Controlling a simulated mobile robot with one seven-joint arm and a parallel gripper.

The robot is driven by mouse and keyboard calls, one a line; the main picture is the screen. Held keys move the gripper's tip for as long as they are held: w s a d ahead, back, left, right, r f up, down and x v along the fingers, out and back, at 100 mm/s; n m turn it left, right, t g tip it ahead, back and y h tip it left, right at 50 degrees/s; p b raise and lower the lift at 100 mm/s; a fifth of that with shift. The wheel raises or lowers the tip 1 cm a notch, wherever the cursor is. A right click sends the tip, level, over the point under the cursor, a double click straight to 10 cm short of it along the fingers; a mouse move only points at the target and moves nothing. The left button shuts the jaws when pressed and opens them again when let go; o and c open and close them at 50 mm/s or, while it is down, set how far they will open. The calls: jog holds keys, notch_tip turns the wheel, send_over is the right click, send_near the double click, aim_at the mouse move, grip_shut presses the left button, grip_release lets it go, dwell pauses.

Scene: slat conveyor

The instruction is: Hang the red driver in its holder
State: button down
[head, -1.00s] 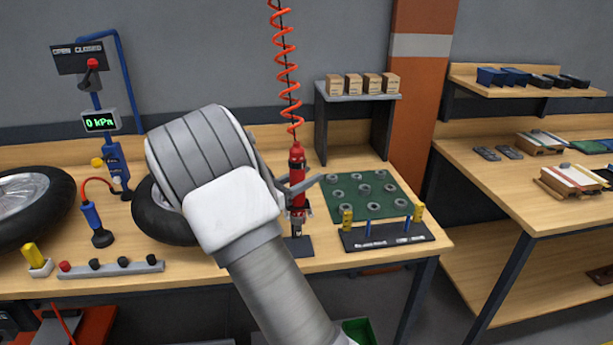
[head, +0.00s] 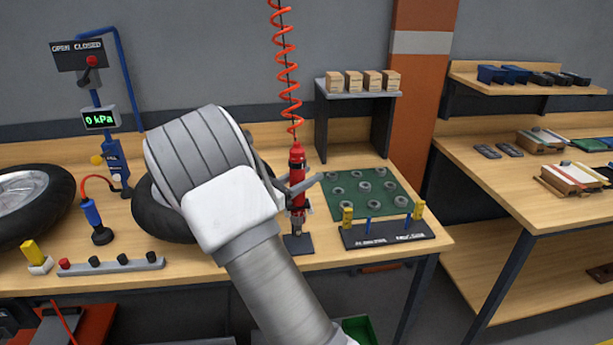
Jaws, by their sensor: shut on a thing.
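The red driver (head: 297,166) hangs upright from a coiled orange cord (head: 286,70). My gripper (head: 298,188) is shut on the driver's body, with one finger showing to its right. The driver's dark lower end is just above or at a small dark stand (head: 298,244) on the bench; I cannot tell whether they touch. The stand's base plate lies flat near the bench's front edge. My arm and wrist cover the bench to the left of the driver and hide part of the gripper.
A green mat (head: 345,205) with several metal rings lies right of the driver. A dark rack (head: 385,238) with yellow and blue posts stands in front of it. A tire (head: 155,215) is partly behind my wrist. A shelf with boxes (head: 360,96) stands behind.

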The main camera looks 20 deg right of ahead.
jog(key=shift+f, duration=0.25)
jog(key=shift+c, duration=2.2)
grip_release()
jog(key=shift+o, duration=0.6)
jog(key=shift+f, duration=0.1)
jog(key=v, duration=1.7)
jog(key=shift+a+b, duration=0.2)
jog(key=shift+b, duration=0.25)
jog(key=shift+s, duration=0.1)
